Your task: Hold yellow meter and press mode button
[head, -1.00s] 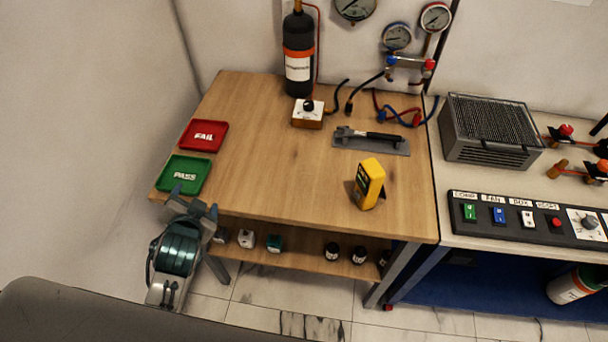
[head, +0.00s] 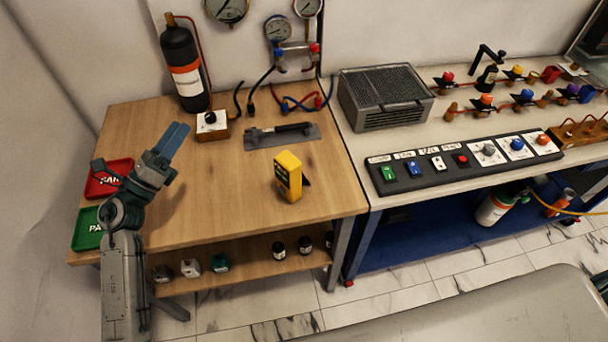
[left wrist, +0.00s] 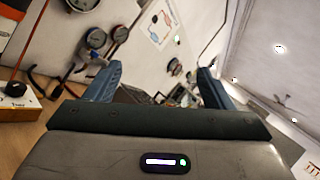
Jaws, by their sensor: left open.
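The yellow meter (head: 289,176) stands upright on the wooden table, right of its middle, with a dark stand behind it. Its dark face is turned to the left and shows only in part; I cannot make out the mode button. My left gripper (head: 178,140) is above the left part of the table, left of the meter and well apart from it. Its blue fingers are empty; in the left wrist view the fingers (left wrist: 158,84) stand wide apart. The meter cannot be made out in the left wrist view. My right gripper is not in view.
Red FAIL tray (head: 108,179) and green PASS tray (head: 88,228) lie at the table's left edge, partly behind my arm. A black cylinder (head: 185,75), a white-topped box (head: 212,126) and a grey tool plate (head: 282,137) stand at the back. Table around the meter is clear.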

